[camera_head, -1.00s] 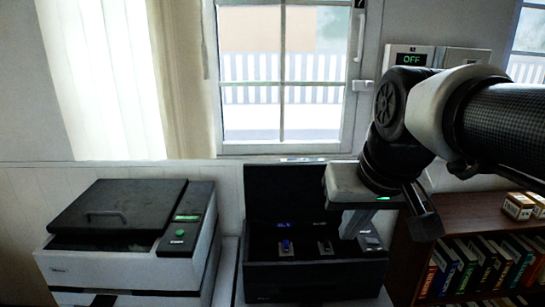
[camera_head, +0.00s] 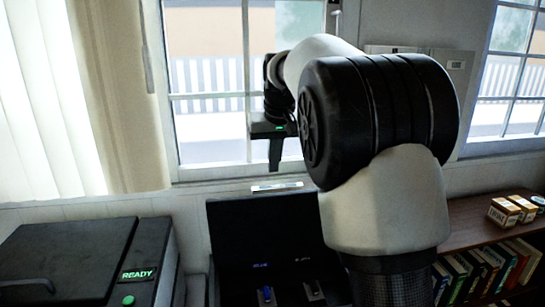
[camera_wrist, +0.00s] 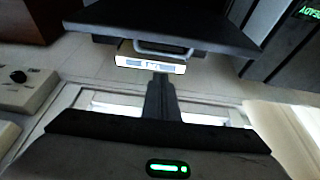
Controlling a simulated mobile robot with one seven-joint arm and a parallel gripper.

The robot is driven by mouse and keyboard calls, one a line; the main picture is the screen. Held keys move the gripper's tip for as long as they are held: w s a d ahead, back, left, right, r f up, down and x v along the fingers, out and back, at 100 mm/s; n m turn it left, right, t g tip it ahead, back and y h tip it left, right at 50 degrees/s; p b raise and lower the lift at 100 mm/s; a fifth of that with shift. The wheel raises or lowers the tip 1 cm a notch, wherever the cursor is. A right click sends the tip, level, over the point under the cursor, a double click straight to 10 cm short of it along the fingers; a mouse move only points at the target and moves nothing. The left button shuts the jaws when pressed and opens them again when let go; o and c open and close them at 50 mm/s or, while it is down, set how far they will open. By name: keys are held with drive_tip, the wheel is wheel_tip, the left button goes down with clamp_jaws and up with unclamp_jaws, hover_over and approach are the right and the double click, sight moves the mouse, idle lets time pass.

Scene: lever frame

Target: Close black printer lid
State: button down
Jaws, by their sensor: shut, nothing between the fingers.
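The black printer (camera_head: 285,275) stands low in the middle of the head view, with its lid (camera_head: 262,225) raised upright at the back. In the wrist view the lid is a dark panel (camera_wrist: 180,20) with a handle (camera_wrist: 165,47) at its edge. My gripper (camera_head: 276,160) is shut and empty, pointing down above the lid's top edge, before the window. In the wrist view the shut fingers (camera_wrist: 158,85) reach towards the handle; I cannot tell whether they touch it. My arm hides the printer's right side.
A second printer with a flat, shut black lid (camera_head: 65,255) and a READY display (camera_head: 138,274) stands at left. A bookshelf (camera_head: 480,225) with small boxes (camera_head: 505,211) is at right. The window (camera_head: 215,110) and wall are close behind the gripper.

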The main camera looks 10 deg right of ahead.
drive_tip(key=x, duration=0.6)
drive_tip(key=s, duration=0.4)
drive_tip(key=shift+s+r, duration=0.1)
drive_tip(key=shift+r, duration=0.1)
drive_tip(key=shift+f+b, duration=0.1)
drive_tip(key=shift+b, duration=0.35)
